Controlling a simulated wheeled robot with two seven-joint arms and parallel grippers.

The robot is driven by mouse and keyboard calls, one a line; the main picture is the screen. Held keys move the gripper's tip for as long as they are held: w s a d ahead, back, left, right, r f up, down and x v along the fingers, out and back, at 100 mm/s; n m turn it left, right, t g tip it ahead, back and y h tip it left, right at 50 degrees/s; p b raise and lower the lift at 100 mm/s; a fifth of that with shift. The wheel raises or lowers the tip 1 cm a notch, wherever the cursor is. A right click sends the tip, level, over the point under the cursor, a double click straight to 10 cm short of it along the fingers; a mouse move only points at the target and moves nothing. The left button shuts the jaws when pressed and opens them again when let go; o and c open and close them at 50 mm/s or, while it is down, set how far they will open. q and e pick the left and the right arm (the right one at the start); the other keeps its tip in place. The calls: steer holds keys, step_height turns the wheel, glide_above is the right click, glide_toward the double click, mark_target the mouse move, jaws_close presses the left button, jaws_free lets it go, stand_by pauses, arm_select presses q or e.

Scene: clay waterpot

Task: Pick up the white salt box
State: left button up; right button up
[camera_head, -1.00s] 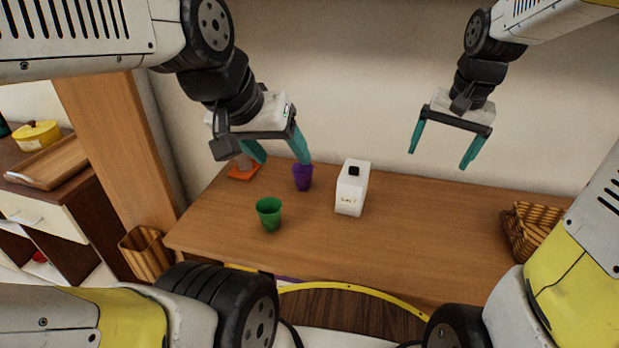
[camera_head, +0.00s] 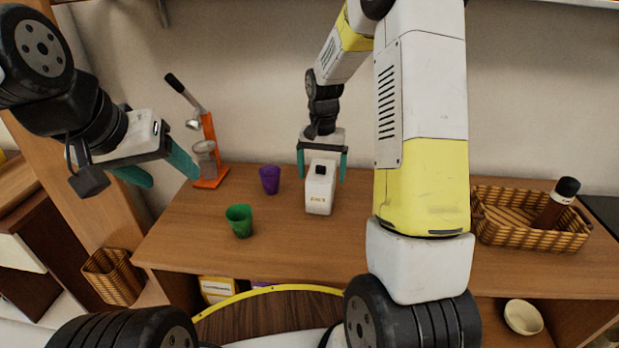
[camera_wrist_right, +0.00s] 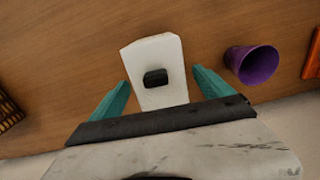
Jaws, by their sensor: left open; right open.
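The white salt box (camera_head: 320,192) stands upright on the wooden table, with a black knob on top. In the right wrist view the white salt box (camera_wrist_right: 160,60) reaches between the fingers. My right gripper (camera_head: 322,164) is open, one teal finger on either side of the box; the right wrist view shows the right gripper (camera_wrist_right: 153,95) with a small gap at each finger, and I see no grip on the box. My left gripper (camera_head: 165,170) is open and empty at the left, in the air away from the box.
A purple cup (camera_head: 270,179) and a green cup (camera_head: 239,219) stand left of the box. An orange juicer-like press (camera_head: 209,152) stands at the back left. A wicker basket (camera_head: 487,222) with a dark-capped bottle (camera_head: 556,205) is at the right. Bare table (camera_head: 280,235) lies before the box.

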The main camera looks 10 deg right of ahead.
step_height(320, 180, down, 4)
steer(key=shift+r, duration=0.2)
steer(key=c, duration=1.8)
steer(key=shift+c, duration=0.2)
